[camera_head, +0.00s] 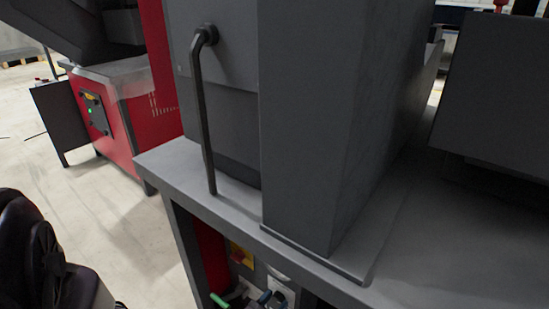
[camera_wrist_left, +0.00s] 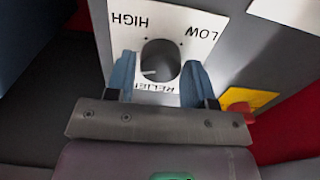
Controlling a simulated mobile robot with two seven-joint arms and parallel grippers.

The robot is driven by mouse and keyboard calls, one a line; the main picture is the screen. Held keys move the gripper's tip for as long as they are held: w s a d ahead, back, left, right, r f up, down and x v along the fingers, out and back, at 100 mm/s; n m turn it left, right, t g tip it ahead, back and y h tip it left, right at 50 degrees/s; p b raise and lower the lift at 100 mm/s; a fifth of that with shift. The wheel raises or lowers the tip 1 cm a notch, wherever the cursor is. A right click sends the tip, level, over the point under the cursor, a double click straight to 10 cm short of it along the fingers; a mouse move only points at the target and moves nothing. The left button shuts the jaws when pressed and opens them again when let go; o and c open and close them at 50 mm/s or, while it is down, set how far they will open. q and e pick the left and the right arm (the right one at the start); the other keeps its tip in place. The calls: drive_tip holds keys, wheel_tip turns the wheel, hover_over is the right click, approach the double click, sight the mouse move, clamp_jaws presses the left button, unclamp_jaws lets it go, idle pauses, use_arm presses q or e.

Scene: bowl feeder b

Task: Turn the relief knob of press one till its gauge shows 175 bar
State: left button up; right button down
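The relief knob (camera_wrist_left: 161,62) is a dark round knob with a pale pointer line. It sits on a white plate (camera_wrist_left: 127,18) marked HIGH, LOW and RELIEF, upside down in the left wrist view. My left gripper (camera_wrist_left: 159,75) has its two blue fingers apart, one on each side of the knob. A thin pale gap shows beside the left finger; contact on the right side is unclear. In the head view my left gripper (camera_head: 264,298) shows only in part at the bottom edge, under the press table. No gauge reading can be made out. My right gripper is out of view.
A yellow plate with a red button (camera_wrist_left: 240,108) is close to the right finger. The grey press table (camera_head: 215,207) overhangs the panel. A black lever (camera_head: 202,110) hangs above it. A red machine (camera_head: 110,105) stands behind at left, with open floor in front.

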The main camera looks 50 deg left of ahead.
use_arm(q)
drive_tip(key=c, duration=0.5)
drive_tip(key=shift+w+r+m+p, duration=0.1)
drive_tip(key=shift+r+m+p, duration=0.05)
drive_tip(key=shift+m+p, duration=0.4)
drive_tip(key=shift+c, duration=0.2)
drive_tip(key=shift+m, duration=0.45)
drive_tip(key=shift+m+p, duration=0.3)
drive_tip(key=shift+m, duration=0.2)
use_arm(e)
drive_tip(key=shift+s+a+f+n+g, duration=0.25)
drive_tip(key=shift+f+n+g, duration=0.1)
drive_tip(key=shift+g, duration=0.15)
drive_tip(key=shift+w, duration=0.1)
use_arm(q)
drive_tip(key=o, duration=0.9)
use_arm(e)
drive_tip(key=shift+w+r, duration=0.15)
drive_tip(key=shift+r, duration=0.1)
